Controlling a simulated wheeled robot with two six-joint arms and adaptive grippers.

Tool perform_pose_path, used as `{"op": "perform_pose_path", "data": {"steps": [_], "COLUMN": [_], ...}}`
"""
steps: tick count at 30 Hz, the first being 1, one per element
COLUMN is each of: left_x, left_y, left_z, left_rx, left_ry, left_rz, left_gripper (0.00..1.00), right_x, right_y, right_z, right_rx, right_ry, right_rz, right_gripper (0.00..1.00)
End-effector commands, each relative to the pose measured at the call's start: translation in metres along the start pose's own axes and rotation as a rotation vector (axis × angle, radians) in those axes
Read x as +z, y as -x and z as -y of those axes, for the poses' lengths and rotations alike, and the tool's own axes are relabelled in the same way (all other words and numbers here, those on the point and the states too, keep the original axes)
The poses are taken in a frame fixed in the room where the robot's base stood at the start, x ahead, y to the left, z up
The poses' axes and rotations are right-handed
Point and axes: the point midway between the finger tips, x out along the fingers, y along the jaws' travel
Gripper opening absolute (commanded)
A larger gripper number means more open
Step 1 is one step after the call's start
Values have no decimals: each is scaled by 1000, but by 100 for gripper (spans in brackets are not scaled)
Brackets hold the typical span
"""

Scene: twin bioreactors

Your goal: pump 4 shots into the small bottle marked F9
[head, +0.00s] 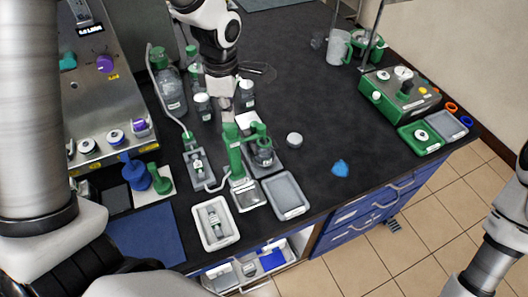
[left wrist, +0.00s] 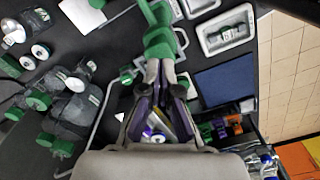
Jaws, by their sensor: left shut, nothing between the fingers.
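A green pump (head: 235,152) stands upright on the black bench, with a thin tube running to it. My left gripper (head: 226,106) is shut and empty, pointing down just above the pump's top; I cannot tell whether it touches. In the left wrist view the closed fingertips (left wrist: 161,72) are right at the green pump (left wrist: 160,38). A small bottle (head: 197,167) with a white label stands on a grey holder left of the pump. Another small bottle (head: 213,222) lies in a white tray (head: 226,243). No marking F9 is readable. My right gripper is out of view.
A large clear bottle (head: 171,92) and several white-capped bottles stand behind. A green-topped jar (head: 263,153) is right of the pump. An empty grey tray (head: 289,196) lies near the front edge.

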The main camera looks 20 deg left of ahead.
Motion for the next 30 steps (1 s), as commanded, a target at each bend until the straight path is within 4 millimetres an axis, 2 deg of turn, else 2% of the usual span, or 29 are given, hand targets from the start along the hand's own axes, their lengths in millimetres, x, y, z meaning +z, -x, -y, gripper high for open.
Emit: {"op": "perform_pose_path", "data": {"steps": [30], "left_x": [0], "left_y": [-42], "left_z": [0], "left_rx": [-2], "left_ry": [0], "left_rz": [-1], "left_gripper": [0], "right_x": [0], "right_y": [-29], "right_z": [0], "right_rx": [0], "right_ry": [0], "right_rz": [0], "right_gripper": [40]}}
